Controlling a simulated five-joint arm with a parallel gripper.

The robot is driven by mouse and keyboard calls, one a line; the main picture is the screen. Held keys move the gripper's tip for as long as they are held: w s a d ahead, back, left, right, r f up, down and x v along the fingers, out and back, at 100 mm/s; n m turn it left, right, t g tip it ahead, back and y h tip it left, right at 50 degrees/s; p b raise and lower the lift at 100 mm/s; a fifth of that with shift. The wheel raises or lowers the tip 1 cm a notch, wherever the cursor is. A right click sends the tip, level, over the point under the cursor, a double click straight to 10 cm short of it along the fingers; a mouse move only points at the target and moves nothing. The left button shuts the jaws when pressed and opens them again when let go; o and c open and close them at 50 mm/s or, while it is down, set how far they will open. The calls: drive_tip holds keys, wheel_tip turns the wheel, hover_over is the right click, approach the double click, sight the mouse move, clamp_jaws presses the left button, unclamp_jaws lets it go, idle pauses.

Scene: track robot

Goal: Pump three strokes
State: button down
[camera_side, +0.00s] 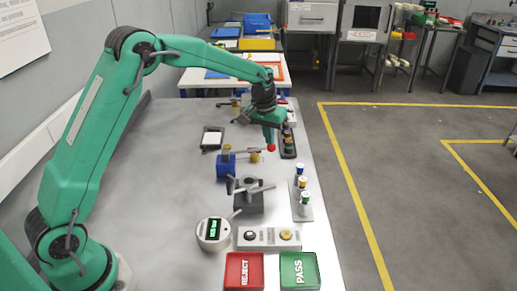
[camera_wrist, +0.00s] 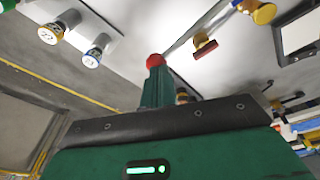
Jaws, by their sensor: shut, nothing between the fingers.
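A blue pump (camera_side: 226,167) stands on the bench, with a brass-coloured cap on top. Its thin grey lever (camera_side: 247,152) runs to the right, nearly level, and ends in a red ball knob (camera_side: 271,148). My gripper (camera_side: 268,141) points down at the knob, its green fingers shut and empty. In the wrist view the red knob (camera_wrist: 155,60) is right at the tip of my gripper (camera_wrist: 156,75). It looks touching or very close; I cannot tell which. The lever (camera_wrist: 184,40) also shows there.
A dark fixture with handles (camera_side: 249,200) and a round gauge (camera_side: 213,234) with a green display stand nearer the camera. A rack of small capped pieces (camera_side: 302,207) is at the right edge. A two-button panel (camera_side: 268,239) and red REJECT (camera_side: 244,271) and green PASS (camera_side: 299,271) trays are in front.

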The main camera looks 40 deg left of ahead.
wheel_tip(320, 180, up, 7)
idle(1.1)
idle(0.5)
wheel_tip(320, 180, up, 4)
drive_tip(key=shift+f, duration=0.2)
drive_tip(key=shift+f, duration=0.1)
drive_tip(key=shift+f, duration=3.2)
drive_tip(key=shift+f, duration=0.15)
